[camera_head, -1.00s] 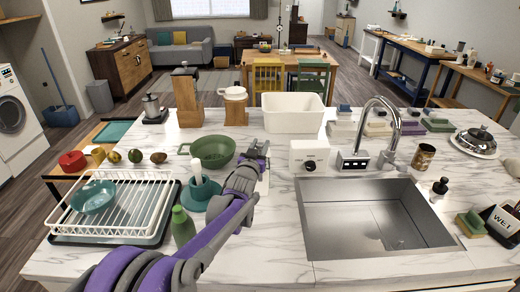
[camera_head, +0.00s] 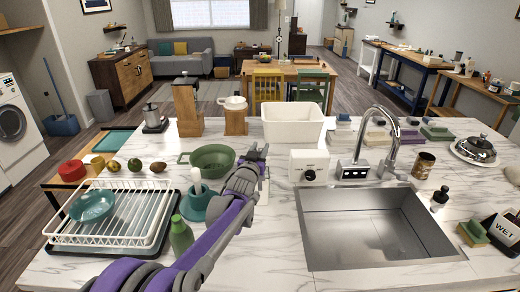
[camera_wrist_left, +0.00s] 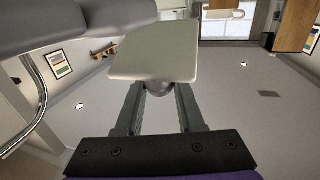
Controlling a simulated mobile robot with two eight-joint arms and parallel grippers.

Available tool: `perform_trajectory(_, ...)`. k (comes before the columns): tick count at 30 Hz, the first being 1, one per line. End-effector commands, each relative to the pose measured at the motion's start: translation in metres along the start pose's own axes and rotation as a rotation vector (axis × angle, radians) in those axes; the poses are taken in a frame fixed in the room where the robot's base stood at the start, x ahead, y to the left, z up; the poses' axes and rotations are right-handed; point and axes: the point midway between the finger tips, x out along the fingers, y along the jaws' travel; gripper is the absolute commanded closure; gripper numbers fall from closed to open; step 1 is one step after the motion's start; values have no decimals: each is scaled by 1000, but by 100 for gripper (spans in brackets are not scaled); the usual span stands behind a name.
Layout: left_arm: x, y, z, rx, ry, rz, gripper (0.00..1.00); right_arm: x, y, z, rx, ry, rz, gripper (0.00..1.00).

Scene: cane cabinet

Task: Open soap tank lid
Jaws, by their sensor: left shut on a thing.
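My left gripper (camera_head: 257,153) is above the marble counter, just left of a white box (camera_head: 309,167) with a dark round knob on its front. In the left wrist view, its two fingers (camera_wrist_left: 162,90) close at the near edge of a flat cream panel (camera_wrist_left: 155,48), with a small grey rounded piece between the tips. The panel looks like the lid; the exact grip is hard to tell. In the head view a pale slab (camera_head: 264,182) shows beside the gripper, partly hidden by it. My right gripper is not in view.
A steel sink (camera_head: 325,255) with a tall faucet (camera_head: 397,135) lies right of the arm. A green colander (camera_head: 212,160), teal plunger-like thing (camera_head: 196,207), green bottle (camera_head: 181,238) and dish rack (camera_head: 122,232) stand to the left. A white tub (camera_head: 292,126) is behind.

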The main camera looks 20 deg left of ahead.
Motion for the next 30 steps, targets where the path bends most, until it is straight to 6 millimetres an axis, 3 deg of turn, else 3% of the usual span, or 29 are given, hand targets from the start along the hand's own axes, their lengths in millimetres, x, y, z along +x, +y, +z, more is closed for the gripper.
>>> perform_trajectory(23,0,-2,0,2,-1,-3,100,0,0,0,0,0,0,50)
perform_trajectory(24,0,-2,1,2,-1,-3,57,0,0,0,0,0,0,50)
perform_trajectory(28,0,-2,1,2,-1,-3,34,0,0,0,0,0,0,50)
perform_trajectory(30,0,-1,1,1,-1,-2,34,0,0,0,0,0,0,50)
